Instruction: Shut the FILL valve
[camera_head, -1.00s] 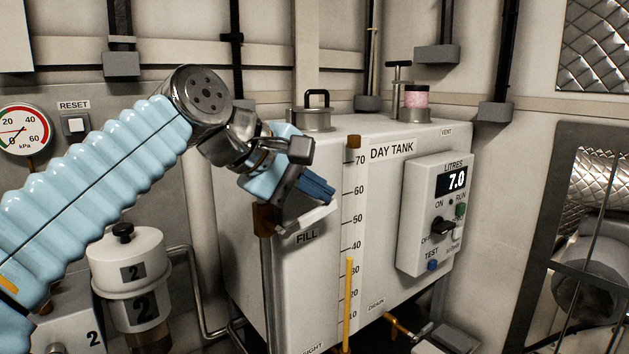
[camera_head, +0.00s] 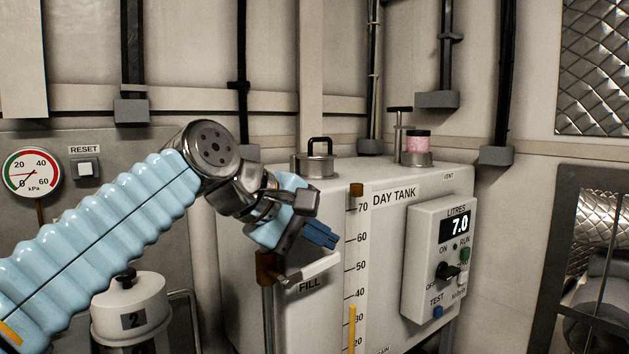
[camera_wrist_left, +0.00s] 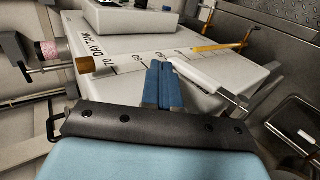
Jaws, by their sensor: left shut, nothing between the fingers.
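The FILL valve has a brown body (camera_head: 265,266) on top of a vertical pipe, at the front left corner of the day tank. Its white lever (camera_head: 316,267) points right across the tank face, crosswise to the pipe, above the FILL label (camera_head: 310,286). My left gripper (camera_head: 321,235) is shut and empty, its blue fingertips just above the lever in the picture. In the left wrist view the blue fingers (camera_wrist_left: 163,85) lie together, and the white lever (camera_wrist_left: 203,78) is just right of them, with a narrow gap apparent. My right gripper is not in view.
The day tank (camera_head: 385,265) fills the middle, with a level scale and yellow column (camera_head: 352,328). A control box (camera_head: 434,260) reading 7.0 juts from its face. A lidded cap (camera_head: 314,166) and a pink-banded fitting (camera_head: 417,145) stand on top.

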